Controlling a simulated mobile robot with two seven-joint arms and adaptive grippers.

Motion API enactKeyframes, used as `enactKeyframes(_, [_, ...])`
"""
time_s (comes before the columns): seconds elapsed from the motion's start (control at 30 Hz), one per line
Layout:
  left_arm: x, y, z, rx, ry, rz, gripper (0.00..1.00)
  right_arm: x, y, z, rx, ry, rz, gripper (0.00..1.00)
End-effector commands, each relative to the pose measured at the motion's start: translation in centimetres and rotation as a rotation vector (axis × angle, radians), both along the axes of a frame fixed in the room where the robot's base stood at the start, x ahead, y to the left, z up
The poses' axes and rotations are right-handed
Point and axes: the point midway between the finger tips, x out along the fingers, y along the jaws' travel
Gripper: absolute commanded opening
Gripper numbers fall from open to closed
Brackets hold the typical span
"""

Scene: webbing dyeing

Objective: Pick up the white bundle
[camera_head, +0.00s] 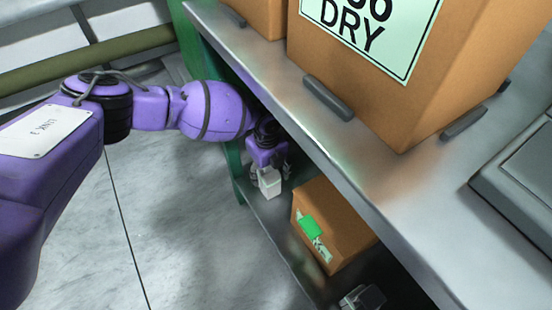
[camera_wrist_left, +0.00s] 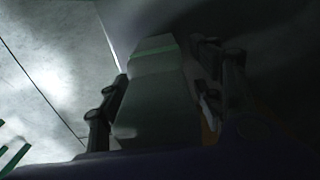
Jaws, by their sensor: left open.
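The white bundle (camera_head: 269,183) is on the lower shelf under the metal table, small and pale in the head view. My left gripper (camera_head: 268,160) reaches in under the table edge and is right at the bundle, above it. In the left wrist view the bundle (camera_wrist_left: 157,105) looks dark grey with a green band, and lies between the two open fingers of my left gripper (camera_wrist_left: 165,95). The picture is too dark to tell whether a finger touches it. My right gripper does not show.
A cardboard box (camera_head: 335,222) with a green label is beside the bundle on the lower shelf (camera_head: 266,220). A dark grey item (camera_head: 362,297) lies nearer. The table top (camera_head: 375,185) overhangs the shelf and carries a large box (camera_head: 400,105). Floor (camera_head: 185,235) is clear at left.

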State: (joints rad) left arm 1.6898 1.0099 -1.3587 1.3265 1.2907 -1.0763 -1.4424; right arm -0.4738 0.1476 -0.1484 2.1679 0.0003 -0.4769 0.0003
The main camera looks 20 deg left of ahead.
Motion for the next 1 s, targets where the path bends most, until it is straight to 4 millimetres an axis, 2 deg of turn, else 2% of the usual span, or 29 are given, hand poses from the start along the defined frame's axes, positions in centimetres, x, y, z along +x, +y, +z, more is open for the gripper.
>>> enactKeyframes(0.07, [0.0,0.0,0.1,-0.001,-0.001,0.0,0.56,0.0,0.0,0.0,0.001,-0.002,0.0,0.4])
enactKeyframes(0.43, [0.0,0.0,0.0,0.0,0.0,-0.001,0.07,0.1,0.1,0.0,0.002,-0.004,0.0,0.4])
enactKeyframes(0.77, [0.0,0.0,0.4,-0.001,-0.001,-0.001,0.07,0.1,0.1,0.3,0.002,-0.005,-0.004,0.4])
enactKeyframes(1.0, [0.0,-0.1,3.2,-0.002,-0.002,-0.001,0.07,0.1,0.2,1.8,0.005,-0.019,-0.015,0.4])
